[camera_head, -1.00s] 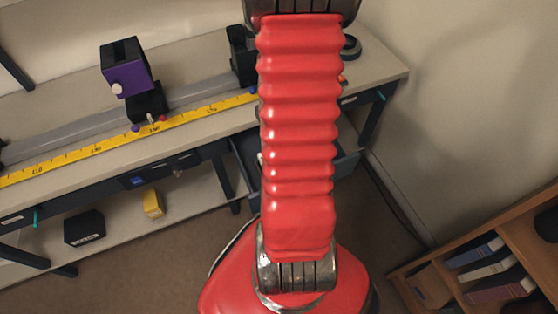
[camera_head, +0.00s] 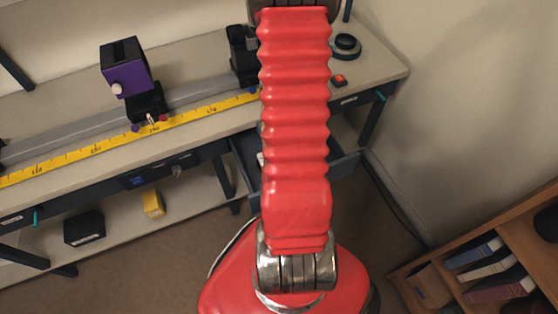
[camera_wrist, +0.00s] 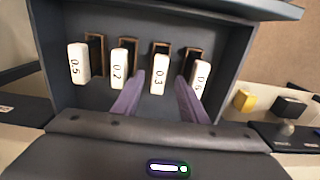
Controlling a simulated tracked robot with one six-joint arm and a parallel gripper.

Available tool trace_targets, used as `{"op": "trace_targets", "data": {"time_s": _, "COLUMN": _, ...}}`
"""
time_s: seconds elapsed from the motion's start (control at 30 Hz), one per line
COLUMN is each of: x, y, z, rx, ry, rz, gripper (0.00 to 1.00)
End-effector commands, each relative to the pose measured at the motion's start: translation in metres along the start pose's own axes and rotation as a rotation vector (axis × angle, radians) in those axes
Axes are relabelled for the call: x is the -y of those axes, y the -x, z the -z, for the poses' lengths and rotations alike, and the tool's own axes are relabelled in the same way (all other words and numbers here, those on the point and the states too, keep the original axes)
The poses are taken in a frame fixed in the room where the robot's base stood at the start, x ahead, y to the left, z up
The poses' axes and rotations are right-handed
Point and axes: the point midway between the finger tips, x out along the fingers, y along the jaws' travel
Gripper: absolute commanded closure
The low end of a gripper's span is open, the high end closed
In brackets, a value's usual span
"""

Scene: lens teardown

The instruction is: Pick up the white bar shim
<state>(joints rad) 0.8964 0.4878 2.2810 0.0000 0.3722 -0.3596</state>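Several white bar shims stand in a row in an open dark drawer (camera_wrist: 225,75) in the wrist view. Their labels read 0.5 (camera_wrist: 78,62), 0.2 (camera_wrist: 119,70) and 0.3 (camera_wrist: 159,74); the label of the rightmost shim (camera_wrist: 200,76) is partly hidden. Each has a brown-edged slot behind it. My gripper (camera_wrist: 160,80) is open, its two purple fingers apart. In the picture the 0.3 shim shows between the fingertips; I cannot tell the depth gap. In the head view my red arm hides the gripper and most of the drawer (camera_head: 345,166).
The bench carries a rail with a purple block (camera_head: 126,78), a yellow ruler (camera_head: 95,149), a black ring (camera_head: 345,46) and a red button (camera_head: 339,80). A black box (camera_head: 84,228) and yellow block (camera_head: 153,204) sit on the lower shelf. A bookshelf (camera_head: 500,250) stands at right.

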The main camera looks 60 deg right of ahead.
Motion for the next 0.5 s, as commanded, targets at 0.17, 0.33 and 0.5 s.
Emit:
{"op": "trace_targets", "data": {"time_s": 0.17, "x": 0.000, "y": -0.007, "z": 0.000, "rx": 0.003, "ry": 0.000, "rz": 0.001, "gripper": 0.61}}
{"op": "trace_targets", "data": {"time_s": 0.33, "x": 0.000, "y": -0.023, "z": 0.000, "rx": 0.003, "ry": 0.000, "rz": 0.001, "gripper": 0.61}}
{"op": "trace_targets", "data": {"time_s": 0.5, "x": -0.001, "y": -0.040, "z": 0.000, "rx": 0.003, "ry": 0.001, "rz": 0.001, "gripper": 0.61}}
